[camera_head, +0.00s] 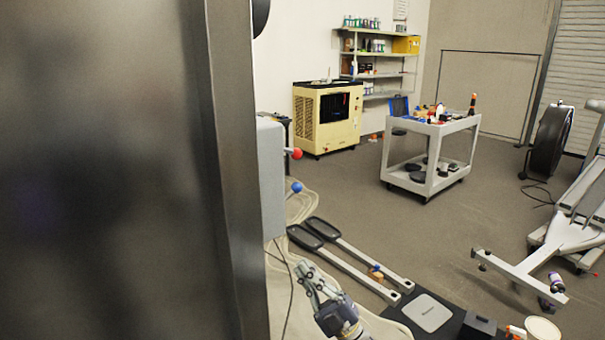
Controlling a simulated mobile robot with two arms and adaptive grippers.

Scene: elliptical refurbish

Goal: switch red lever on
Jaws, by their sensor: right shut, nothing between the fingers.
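The red lever shows as a red ball knob (296,153) on a short stem at the right side of a grey box (270,180). A blue ball knob (296,187) sits below it on the same side. My right gripper (308,270) is low in the picture, below both knobs and apart from them. It is shut and holds nothing. The front of the grey box is mostly turned away from view. My left gripper is not in view.
A large dark metal panel (110,170) fills the left and hides what is behind it. Elliptical parts (360,262) lie on the floor beyond my right gripper. A grey cart (435,150) with tools stands farther back, with open floor around it.

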